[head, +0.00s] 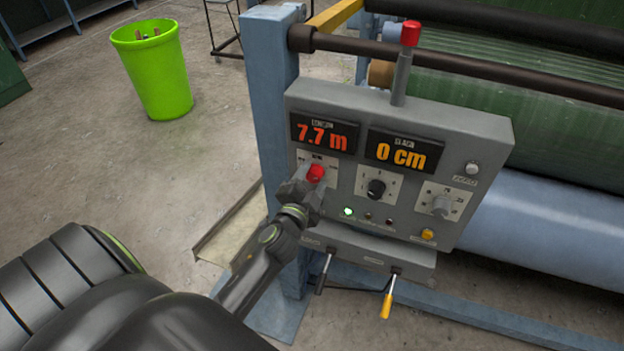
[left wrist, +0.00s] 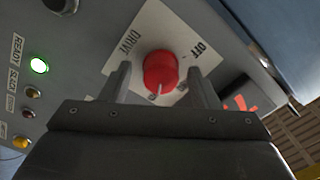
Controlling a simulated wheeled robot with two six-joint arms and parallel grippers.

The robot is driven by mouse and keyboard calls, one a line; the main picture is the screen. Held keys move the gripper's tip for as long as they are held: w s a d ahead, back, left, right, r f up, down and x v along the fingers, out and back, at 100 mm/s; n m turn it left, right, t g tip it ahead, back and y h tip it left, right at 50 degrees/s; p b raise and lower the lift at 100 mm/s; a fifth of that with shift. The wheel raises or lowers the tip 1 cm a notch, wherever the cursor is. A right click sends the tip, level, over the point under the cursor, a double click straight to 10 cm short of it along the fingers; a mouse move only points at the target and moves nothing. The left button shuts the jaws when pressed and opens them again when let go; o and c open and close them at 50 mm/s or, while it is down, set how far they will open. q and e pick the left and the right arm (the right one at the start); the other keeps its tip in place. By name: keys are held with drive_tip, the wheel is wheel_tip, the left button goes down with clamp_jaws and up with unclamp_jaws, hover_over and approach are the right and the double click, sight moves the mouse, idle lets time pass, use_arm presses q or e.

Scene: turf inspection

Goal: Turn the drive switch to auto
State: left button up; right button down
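The drive switch is a red round knob (head: 316,172) on a white plate at the left of the grey control panel (head: 296,105). In the left wrist view the red knob (left wrist: 160,68) sits on its plate marked DRIVE and OFF, with a white mark on its near side. Other lettering on the plate is partly hidden. My left gripper (head: 304,186) is at the knob. Its fingers stand on either side of the knob with a visible gap on each side. My right gripper is not in view.
The panel also carries a black knob (head: 376,188), a grey selector (head: 441,206), a yellow button (head: 428,234), a lit green lamp (head: 348,212) and displays reading 7.7 m and 0 cm. A red-topped post (head: 409,35) rises above. A green bin (head: 155,75) stands on the floor behind.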

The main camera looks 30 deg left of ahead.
use_arm(q)
drive_tip(key=b+v, duration=0.1)
drive_tip(key=v, duration=1.6)
drive_tip(key=shift+s, duration=0.2)
drive_tip(key=shift+d, duration=0.1)
drive_tip(key=s+f+n+g+h+b, duration=0.1)
drive_tip(key=s+f+n+g, duration=0.2)
drive_tip(key=f, duration=1.4)
drive_tip(key=s+f+n+g+h+b, duration=0.1)
drive_tip(key=s+f+g+b, duration=0.3)
drive_tip(key=f, duration=1.4)
drive_tip(key=s+a+f+n+g+h, duration=0.1)
drive_tip(key=s+f+n+g, duration=0.4)
drive_tip(key=s+f, duration=1.5)
drive_tip(key=s+g, duration=0.1)
drive_tip(key=g, duration=0.3)
drive_tip(key=shift+a, duration=0.4)
